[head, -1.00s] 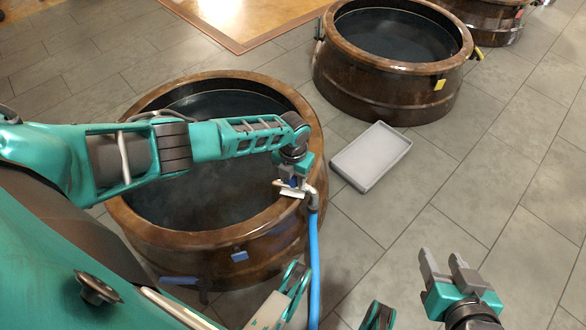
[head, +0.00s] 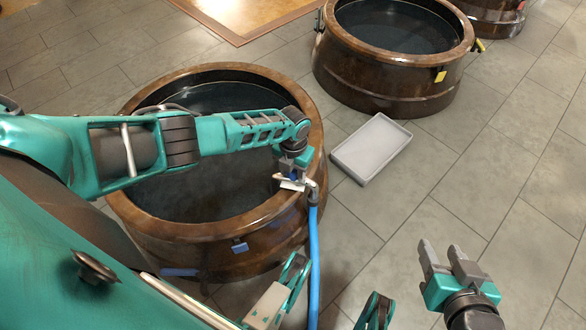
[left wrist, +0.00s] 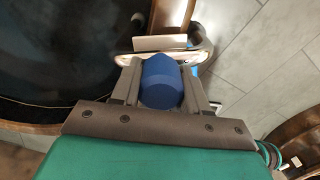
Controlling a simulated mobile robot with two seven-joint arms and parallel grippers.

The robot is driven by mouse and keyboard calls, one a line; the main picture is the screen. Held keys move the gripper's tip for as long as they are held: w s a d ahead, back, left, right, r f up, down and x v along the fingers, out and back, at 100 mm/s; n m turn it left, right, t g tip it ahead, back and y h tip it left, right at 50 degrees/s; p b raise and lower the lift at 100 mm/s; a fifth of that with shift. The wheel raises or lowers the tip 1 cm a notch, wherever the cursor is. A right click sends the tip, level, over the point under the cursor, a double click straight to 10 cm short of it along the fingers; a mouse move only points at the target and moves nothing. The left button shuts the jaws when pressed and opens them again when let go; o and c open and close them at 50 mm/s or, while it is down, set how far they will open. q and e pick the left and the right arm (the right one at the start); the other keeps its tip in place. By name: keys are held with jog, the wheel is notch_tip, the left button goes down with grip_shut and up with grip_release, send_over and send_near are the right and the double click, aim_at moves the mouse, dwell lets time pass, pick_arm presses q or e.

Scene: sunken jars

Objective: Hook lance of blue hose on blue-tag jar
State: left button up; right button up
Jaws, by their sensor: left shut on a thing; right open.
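The blue-tag jar (head: 135,215) is the large brown round vessel at the left, with dark liquid inside and a blue tag (head: 239,247) on its front wall. My left gripper (head: 291,176) is over its right rim, shut on the lance (head: 309,189). In the left wrist view a blue grip (left wrist: 161,82) sits between the fingers, with the metal lance (left wrist: 165,58) beyond it. The blue hose (head: 313,262) hangs from the lance down outside the jar. I cannot tell whether the lance touches the rim. My right gripper (head: 450,268) is open and empty over the floor at the lower right.
A grey tray (head: 371,149) lies on the tiled floor right of the jar. A second jar (head: 390,88) with a yellow tag (head: 440,76) stands behind it, and a third (head: 490,18) farther back. The floor at the right is clear.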

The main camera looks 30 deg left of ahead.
pick_arm(q)
jog(key=shift+f, duration=0.35)
jog(key=shift+f, duration=0.3)
jog(key=o, duration=1.2)
jog(key=shift+o, duration=0.4)
